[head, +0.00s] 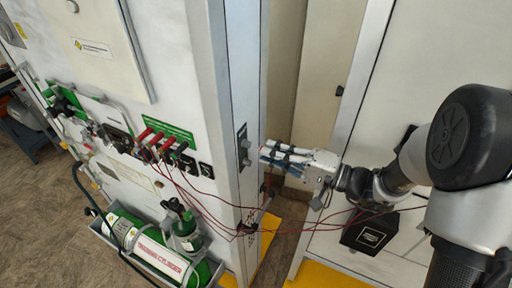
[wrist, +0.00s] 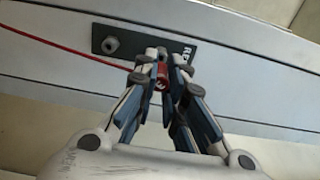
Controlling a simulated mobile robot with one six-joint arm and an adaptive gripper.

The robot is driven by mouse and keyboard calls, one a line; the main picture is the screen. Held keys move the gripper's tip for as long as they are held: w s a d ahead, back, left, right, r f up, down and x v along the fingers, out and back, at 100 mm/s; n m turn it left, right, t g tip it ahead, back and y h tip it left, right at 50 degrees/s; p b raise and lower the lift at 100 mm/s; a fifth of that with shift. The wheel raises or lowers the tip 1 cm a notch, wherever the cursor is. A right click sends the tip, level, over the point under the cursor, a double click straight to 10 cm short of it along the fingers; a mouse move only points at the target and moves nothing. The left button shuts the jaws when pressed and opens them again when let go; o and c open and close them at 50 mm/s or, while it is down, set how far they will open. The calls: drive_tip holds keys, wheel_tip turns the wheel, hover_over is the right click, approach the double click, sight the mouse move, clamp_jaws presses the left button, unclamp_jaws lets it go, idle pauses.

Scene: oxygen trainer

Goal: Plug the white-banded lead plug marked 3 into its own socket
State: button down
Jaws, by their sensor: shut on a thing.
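My gripper (head: 265,153) reaches left toward the narrow side face of the white cabinet. In the wrist view my gripper (wrist: 164,62) is shut on a red lead plug (wrist: 160,74), held between the fingertips. A small black plate (head: 244,146) with sockets is on that side face, just left of the fingertips. In the wrist view the black plate (wrist: 126,34) shows one round grey socket (wrist: 111,45) left of the fingertips. The fingers hide part of the plate, so whether the plug touches it cannot be told.
A row of red and green plugs (head: 160,146) sits on the cabinet front under a green sign (head: 168,131). Thin red leads (head: 215,196) hang from there across to the right. A black box (head: 369,234) is below my arm.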

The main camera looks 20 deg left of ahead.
drive_tip(key=shift+s+d+b, duration=0.1)
drive_tip(key=shift+d+b, duration=0.25)
drive_tip(key=shift+d, duration=0.75)
drive_tip(key=shift+f, duration=0.1)
